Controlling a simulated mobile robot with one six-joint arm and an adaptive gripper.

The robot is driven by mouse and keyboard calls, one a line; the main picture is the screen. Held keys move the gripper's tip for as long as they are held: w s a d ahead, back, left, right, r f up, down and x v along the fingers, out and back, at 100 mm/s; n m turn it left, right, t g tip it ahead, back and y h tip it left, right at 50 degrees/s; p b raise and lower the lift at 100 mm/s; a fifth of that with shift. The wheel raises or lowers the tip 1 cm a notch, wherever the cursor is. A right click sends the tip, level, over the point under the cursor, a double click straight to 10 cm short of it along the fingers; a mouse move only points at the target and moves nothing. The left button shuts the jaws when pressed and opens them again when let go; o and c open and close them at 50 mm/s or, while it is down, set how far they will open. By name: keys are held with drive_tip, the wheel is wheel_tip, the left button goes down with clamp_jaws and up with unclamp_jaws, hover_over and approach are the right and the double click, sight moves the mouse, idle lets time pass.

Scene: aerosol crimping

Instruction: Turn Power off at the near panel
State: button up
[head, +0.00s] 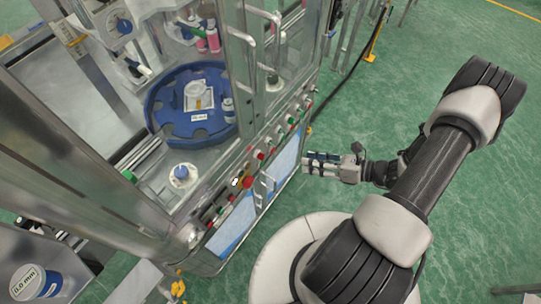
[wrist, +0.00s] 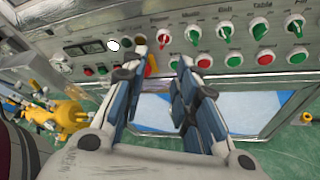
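The near panel (wrist: 180,55) fills the upper part of the wrist view, a grey metal face with a row of rotary switches above a row of push buttons. A switch (wrist: 163,37) under a label that seems to read Power sits at the left end of the rotary row; its exact setting is too small to tell. My gripper (wrist: 157,70) is open and empty in front of the panel, its two blue-grey fingers apart below this switch. In the head view my gripper (head: 312,165) is to the right of the panel (head: 248,165), apart from it.
Other rotary switches, such as the Mode switch (wrist: 193,33), stand close to the right. Red and green buttons (wrist: 204,61) lie below. A yellow fitting (wrist: 65,112) is at lower left. Green floor (head: 460,215) is open at right.

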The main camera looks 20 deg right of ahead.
sight(261, 157)
drive_tip(key=w+a+f+m+b, duration=0.1)
drive_tip(key=w+a+f, duration=0.6)
drive_tip(key=w+a, duration=0.3)
drive_tip(key=shift+w+a+t, duration=0.3)
drive_tip(key=shift+a, duration=0.65)
drive_tip(key=shift+c, duration=0.2)
clamp_jaws()
